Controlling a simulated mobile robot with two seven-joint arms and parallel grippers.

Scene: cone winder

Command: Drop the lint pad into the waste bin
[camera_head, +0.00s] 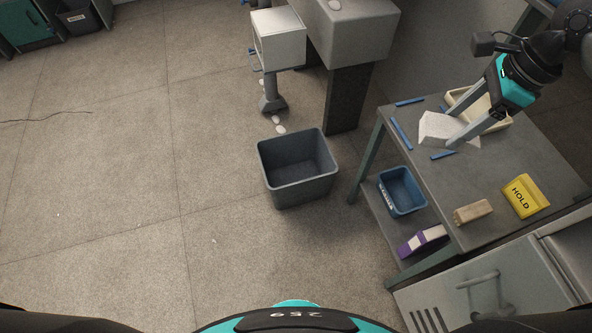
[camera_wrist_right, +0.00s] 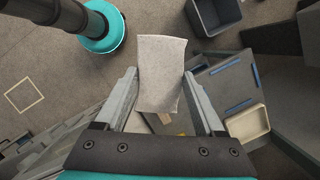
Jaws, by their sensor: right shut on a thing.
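The lint pad (camera_head: 435,126) is a pale, flat, slightly bent sheet. My right gripper (camera_head: 450,135) is shut on it and holds it above the grey work table (camera_head: 450,196). In the right wrist view the pad (camera_wrist_right: 162,60) stands out between the two fingers. A dark grey, open waste bin (camera_head: 298,166) stands on the floor left of the table; it looks empty. It also shows in part at the top of the right wrist view (camera_wrist_right: 208,22). The pad and the bin are well apart. My left gripper is not in view.
A cream tray (camera_head: 461,97), blue strips (camera_head: 401,133), a tan block (camera_head: 473,212) and a yellow HOLD pouch (camera_head: 525,196) are on the table. A blue bin (camera_head: 402,190) sits on the lower shelf. A grey machine (camera_head: 352,50) stands behind the waste bin. Floor at left is clear.

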